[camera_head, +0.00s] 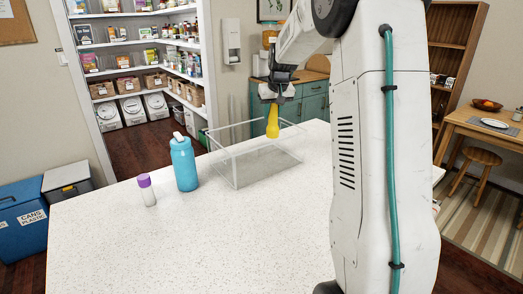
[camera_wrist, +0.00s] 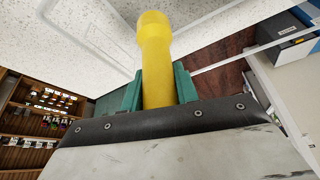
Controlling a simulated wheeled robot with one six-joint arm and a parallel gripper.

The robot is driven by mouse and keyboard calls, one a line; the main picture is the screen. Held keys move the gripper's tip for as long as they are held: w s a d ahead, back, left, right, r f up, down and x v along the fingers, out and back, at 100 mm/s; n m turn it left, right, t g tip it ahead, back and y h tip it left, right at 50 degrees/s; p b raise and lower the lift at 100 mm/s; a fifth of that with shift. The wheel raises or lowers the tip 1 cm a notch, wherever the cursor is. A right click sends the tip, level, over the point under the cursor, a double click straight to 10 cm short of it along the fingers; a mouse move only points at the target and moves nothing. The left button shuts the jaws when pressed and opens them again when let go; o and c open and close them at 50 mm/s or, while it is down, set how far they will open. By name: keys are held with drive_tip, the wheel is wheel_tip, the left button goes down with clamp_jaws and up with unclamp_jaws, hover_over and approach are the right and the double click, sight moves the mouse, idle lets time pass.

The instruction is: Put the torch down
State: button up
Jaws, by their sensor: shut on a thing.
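A yellow torch (camera_head: 272,122) hangs upright from my gripper (camera_head: 278,93), over a clear open box (camera_head: 236,182) on the speckled white counter. In the wrist view the torch (camera_wrist: 155,60) stands between the two green fingers of my gripper (camera_wrist: 158,88), which is shut on it. The torch's lower end appears at about the height of the box's rim, near its back right part. Whether it is inside the walls is hard to tell.
A blue bottle (camera_head: 184,163) stands close to the left of the box. A small white tube with a purple cap (camera_head: 146,189) stands further left. The front of the counter (camera_head: 210,250) is clear. Bins (camera_head: 22,215) stand on the floor at the left.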

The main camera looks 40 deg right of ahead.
sight(272, 133)
wheel_tip(272, 133, down, 8)
drive_tip(key=shift+f, duration=0.15)
idle(0.3)
drive_tip(key=shift+f, duration=0.1)
drive_tip(key=o, duration=1.1)
drive_tip(key=shift+c, duration=0.2)
